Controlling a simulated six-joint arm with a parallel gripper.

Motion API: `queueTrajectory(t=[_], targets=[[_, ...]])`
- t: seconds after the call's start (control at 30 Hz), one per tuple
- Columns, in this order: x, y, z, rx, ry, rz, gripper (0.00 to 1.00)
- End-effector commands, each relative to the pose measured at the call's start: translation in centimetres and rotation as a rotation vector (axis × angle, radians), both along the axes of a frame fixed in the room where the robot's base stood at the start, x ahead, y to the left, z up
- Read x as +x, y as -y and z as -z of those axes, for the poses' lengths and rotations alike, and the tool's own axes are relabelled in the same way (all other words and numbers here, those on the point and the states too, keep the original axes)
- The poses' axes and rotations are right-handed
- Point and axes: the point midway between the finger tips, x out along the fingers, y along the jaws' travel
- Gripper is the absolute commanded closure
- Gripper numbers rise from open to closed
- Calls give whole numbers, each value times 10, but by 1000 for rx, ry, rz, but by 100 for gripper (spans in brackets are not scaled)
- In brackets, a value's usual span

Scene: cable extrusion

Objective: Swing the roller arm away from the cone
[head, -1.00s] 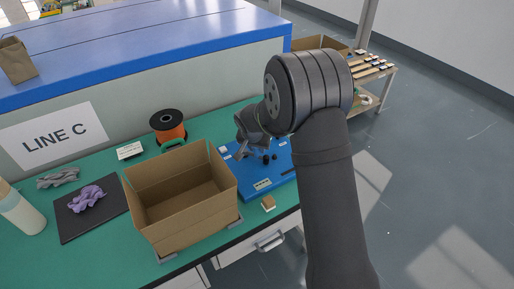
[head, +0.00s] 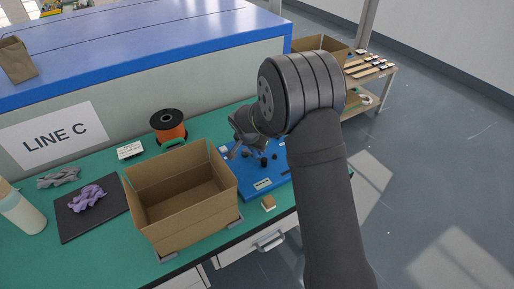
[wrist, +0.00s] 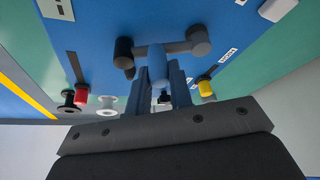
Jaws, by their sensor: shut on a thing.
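In the wrist view, my gripper (wrist: 159,88) is shut on the blue upright handle (wrist: 157,62) of the roller arm. The roller arm (wrist: 175,48) is a grey bar with a dark round end (wrist: 124,52) on the left and a grey round end (wrist: 199,41) on the right. It stands over the blue board (wrist: 110,20). I cannot pick out the cone with certainty. In the head view, my gripper (head: 247,150) is over the blue board (head: 265,184), and my arm hides much of it.
In the wrist view, a red cylinder (wrist: 81,94), a dark spool (wrist: 68,101), a white spool (wrist: 106,106) and a yellow knob (wrist: 206,88) are near my gripper. In the head view, an open cardboard box (head: 180,205) stands left of the board, and an orange spool (head: 169,128) behind it.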

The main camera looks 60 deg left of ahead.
Motion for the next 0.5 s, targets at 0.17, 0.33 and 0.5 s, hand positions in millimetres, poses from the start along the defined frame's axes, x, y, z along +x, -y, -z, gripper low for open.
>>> queueTrajectory(t=[0.17, 0.33, 0.5], targets=[[-8, 2, 0, 0, 1, 137, 100], [-12, 3, 0, 2, 1, 225, 100], [-12, 3, 0, 0, 2, 245, 100]])
